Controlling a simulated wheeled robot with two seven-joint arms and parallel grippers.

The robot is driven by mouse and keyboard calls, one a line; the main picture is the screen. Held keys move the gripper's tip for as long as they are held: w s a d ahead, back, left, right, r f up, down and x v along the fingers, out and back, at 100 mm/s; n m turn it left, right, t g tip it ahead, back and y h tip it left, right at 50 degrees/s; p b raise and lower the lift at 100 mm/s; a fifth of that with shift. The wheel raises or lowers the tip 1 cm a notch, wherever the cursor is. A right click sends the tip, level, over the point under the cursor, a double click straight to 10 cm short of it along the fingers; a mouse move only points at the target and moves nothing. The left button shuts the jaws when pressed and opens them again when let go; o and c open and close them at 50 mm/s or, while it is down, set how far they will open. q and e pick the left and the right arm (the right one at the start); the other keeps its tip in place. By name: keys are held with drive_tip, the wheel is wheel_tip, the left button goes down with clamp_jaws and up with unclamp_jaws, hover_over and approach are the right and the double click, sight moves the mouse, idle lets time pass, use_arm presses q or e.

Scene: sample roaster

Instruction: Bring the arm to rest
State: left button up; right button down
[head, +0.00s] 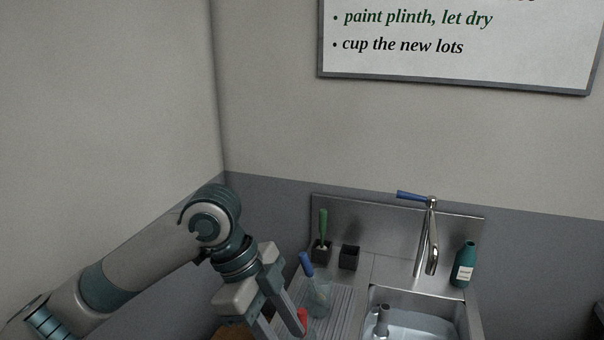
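My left arm comes in from the left, and its gripper (277,325) points down over the left side of the sink unit. Its two fingers stand apart and I see nothing held between them, though the bottom edge of the picture cuts off the tips. A small red thing (302,317) shows just right of the right finger; I cannot tell whether they touch. My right gripper is not in view.
A ribbed steel drainboard (341,312) holds a clear vessel (319,298) with a blue-handled tool (306,264). Behind are a dark holder with a green-handled brush (323,229) and an empty-looking dark cup (349,257). Right are the sink (427,299), tap (432,238) and teal bottle (464,265).

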use_arm(q)
drive_tip(key=s+f+n+t+h, duration=0.15)
drive_tip(key=f+n, duration=0.35)
drive_tip(key=f, duration=0.5)
drive_tip(key=s+f+n+t+h, duration=0.1)
drive_tip(key=s+f+n+t, duration=0.3)
drive_tip(key=f, duration=0.6)
drive_tip(key=s+a+f+n+y, duration=0.3)
drive_tip(key=s+a+f+n, duration=0.4)
drive_tip(key=a, duration=0.3)
drive_tip(key=s+a+f+n+y, duration=0.4)
drive_tip(key=s+a+f, duration=0.3)
drive_tip(key=s+a, duration=0.3)
wheel_tip(320, 180, down, 28)
drive_tip(key=g, duration=0.2)
drive_tip(key=s+a+f+g, duration=0.1)
drive_tip(key=s+a+f, duration=0.2)
drive_tip(key=s+f, duration=1.5)
drive_tip(key=shift+s+f+m, duration=0.2)
drive_tip(key=shift+m, duration=0.1)
